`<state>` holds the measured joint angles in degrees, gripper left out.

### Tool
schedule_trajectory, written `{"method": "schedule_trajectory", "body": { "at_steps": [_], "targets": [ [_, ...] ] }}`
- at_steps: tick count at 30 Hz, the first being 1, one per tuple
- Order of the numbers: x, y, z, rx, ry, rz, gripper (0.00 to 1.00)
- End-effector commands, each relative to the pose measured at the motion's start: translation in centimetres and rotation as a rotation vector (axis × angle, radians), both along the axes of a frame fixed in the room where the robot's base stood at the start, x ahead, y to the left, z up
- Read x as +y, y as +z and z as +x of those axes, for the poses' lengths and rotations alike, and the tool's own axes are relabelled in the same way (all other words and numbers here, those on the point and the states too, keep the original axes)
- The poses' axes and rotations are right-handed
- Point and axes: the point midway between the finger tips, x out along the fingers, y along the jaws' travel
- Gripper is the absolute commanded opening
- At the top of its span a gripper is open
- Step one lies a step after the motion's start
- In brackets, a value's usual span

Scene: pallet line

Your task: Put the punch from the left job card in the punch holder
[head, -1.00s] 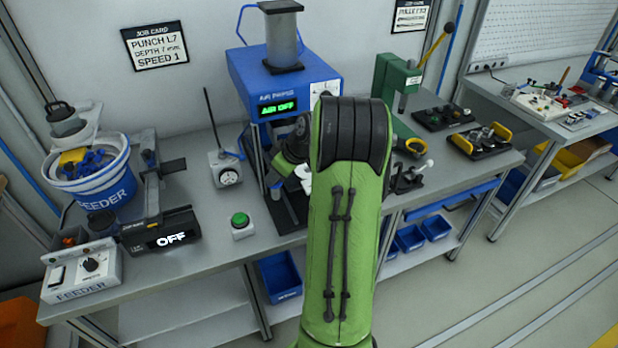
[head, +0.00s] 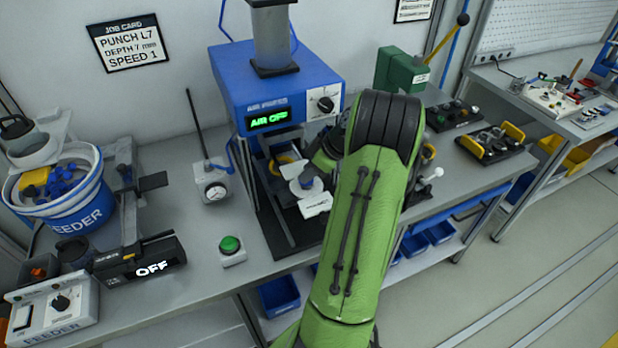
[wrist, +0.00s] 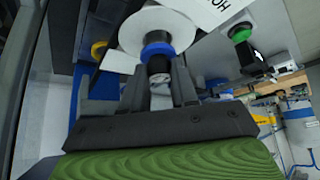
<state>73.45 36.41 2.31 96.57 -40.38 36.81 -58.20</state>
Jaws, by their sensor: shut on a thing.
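The left job card (head: 124,42) reads PUNCH L7, depth 7 mm, speed 1. My gripper (wrist: 159,82) is shut on a dark punch with a blue collar (wrist: 158,50), which also shows in the head view (head: 312,186). The punch points at a white disc (wrist: 150,22) beside a white plate with partly cut-off lettering, "HO". This looks like the punch holder, inside the blue air press (head: 285,85). In the wrist view the collar overlaps the disc; I cannot tell whether they touch. My arm hides part of the press in the head view.
The press display reads AIR OFF. A yellow ring (head: 286,166) shows behind the disc. A green press (head: 402,68) stands right.

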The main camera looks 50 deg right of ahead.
Motion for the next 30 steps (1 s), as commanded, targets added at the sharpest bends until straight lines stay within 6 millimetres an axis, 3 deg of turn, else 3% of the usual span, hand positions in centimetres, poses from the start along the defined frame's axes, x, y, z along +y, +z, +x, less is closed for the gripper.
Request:
{"method": "schedule_trajectory", "body": {
  "at_steps": [3, 12, 13, 18, 26, 30],
  "targets": [
    [0.0, -1.5, 0.0, -0.001, 0.002, -0.001, 0.0],
    [0.0, -1.8, 0.0, -0.001, 0.001, -0.002, 0.0],
    [0.0, -1.8, 0.0, 0.0, 0.0, -0.001, 0.3],
    [0.0, -1.7, 0.0, 0.0, 0.0, -0.001, 0.54],
    [0.0, -1.6, 0.0, 0.0, 0.0, -0.001, 0.54],
    [-0.4, 0.0, -0.8, -0.001, -0.005, -0.005, 0.54]
  ]
}}
